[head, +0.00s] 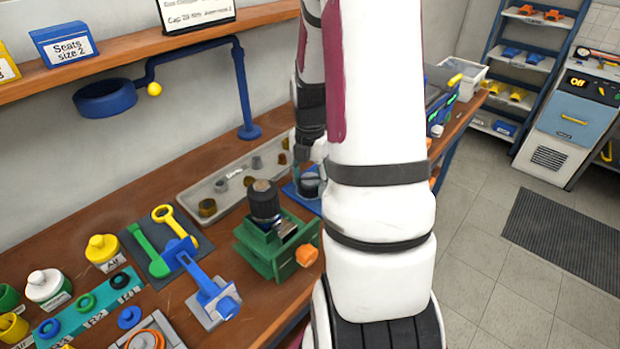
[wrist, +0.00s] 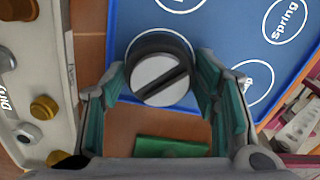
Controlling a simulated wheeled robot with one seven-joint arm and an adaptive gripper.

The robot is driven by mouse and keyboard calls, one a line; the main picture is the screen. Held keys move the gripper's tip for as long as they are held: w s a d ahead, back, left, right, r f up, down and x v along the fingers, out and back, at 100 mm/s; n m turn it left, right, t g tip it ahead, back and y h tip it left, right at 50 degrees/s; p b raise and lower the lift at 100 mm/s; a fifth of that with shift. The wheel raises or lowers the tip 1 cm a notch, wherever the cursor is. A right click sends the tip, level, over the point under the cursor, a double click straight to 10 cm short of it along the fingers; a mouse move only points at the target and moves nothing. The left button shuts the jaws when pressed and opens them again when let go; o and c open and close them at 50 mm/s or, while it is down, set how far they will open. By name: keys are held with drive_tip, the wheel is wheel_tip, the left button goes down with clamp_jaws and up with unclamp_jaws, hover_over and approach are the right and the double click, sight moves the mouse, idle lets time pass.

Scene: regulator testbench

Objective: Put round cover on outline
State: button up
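The round cover (wrist: 160,82), a dark cylinder with a pale slotted top, sits between the teal fingers of my gripper (wrist: 161,72) in the wrist view. Both fingertips appear to press on its sides. Under and beyond it is a blue mat (wrist: 225,40) with white outlines. One outline (wrist: 283,20) reads "Spring"; another (wrist: 252,82) at right has its label partly hidden by the finger, and a third (wrist: 180,2) is cut by the top edge. In the head view my gripper (head: 311,170) is at the blue mat (head: 292,193), partly hidden by my arm. The gap between cover and mat is unclear.
A grey tray (head: 185,205) with several metal parts lies left of the mat. A green vise (head: 262,248) holding a dark-capped part stands in front. A blue bench arm (head: 240,85) rises behind. A bin of small parts (wrist: 300,115) borders the mat's right.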

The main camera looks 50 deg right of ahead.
sight(310, 181)
drive_tip(key=shift+o, duration=1.1)
drive_tip(key=shift+r, duration=0.15)
wheel_tip(310, 181, up, 12)
drive_tip(key=p, duration=0.1)
drive_tip(key=a+r+m, duration=0.3)
drive_tip(key=a+r, duration=0.2)
drive_tip(key=a, duration=0.2)
drive_tip(key=s+a+r+m+t, duration=0.1)
drive_tip(key=s+a+r+m, duration=0.1)
drive_tip(key=a+m, duration=0.3)
drive_tip(key=s+a+r+m+t, duration=0.2)
drive_tip(key=s+a+m, duration=0.3)
drive_tip(key=a, duration=0.4)
drive_tip(key=s+a+r+m+t, duration=0.1)
drive_tip(key=s+a+r+m, duration=0.1)
drive_tip(key=s+a+m, duration=0.2)
drive_tip(key=a+m, duration=0.2)
drive_tip(key=a, duration=0.1)
drive_tip(key=shift+s+r+m, duration=0.2)
drive_tip(key=shift+r+m, duration=0.15)
drive_tip(key=shift+m, duration=0.05)
